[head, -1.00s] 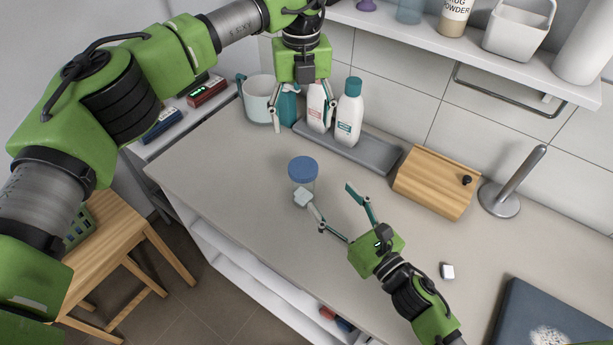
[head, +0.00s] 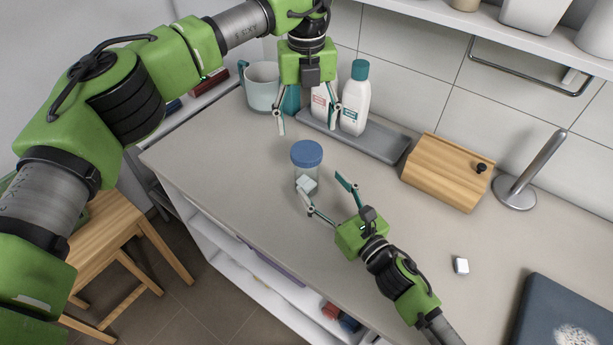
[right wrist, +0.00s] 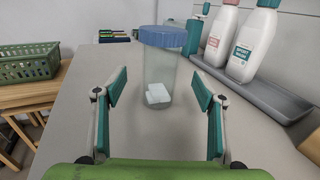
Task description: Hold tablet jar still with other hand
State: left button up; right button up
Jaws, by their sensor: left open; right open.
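The tablet jar (head: 306,173) is clear with a blue lid (head: 307,153) and stands upright on the counter. White tablets (right wrist: 157,94) show through its wall near the bottom. My right gripper (head: 322,186) is open in front of the jar. In the right wrist view the jar (right wrist: 160,70) stands ahead, centred between the spread fingers, with a gap on both sides. My left gripper (head: 307,122) is open and empty, pointing down above the counter behind the jar.
A grey tray (head: 375,142) with two white bottles (head: 355,100) stands along the wall, beside a pale mug (head: 263,88). A wooden box (head: 445,170), a metal stand (head: 515,192) and a small white cube (head: 461,265) are to the right.

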aim_at(314, 175)
pick_arm(q)
jog(key=shift+w+f, duration=0.15)
jog(key=shift+w, duration=0.05)
pick_arm(e)
jog(key=x, duration=0.6)
jog(key=shift+w, duration=0.4)
jog(key=shift+x, duration=1)
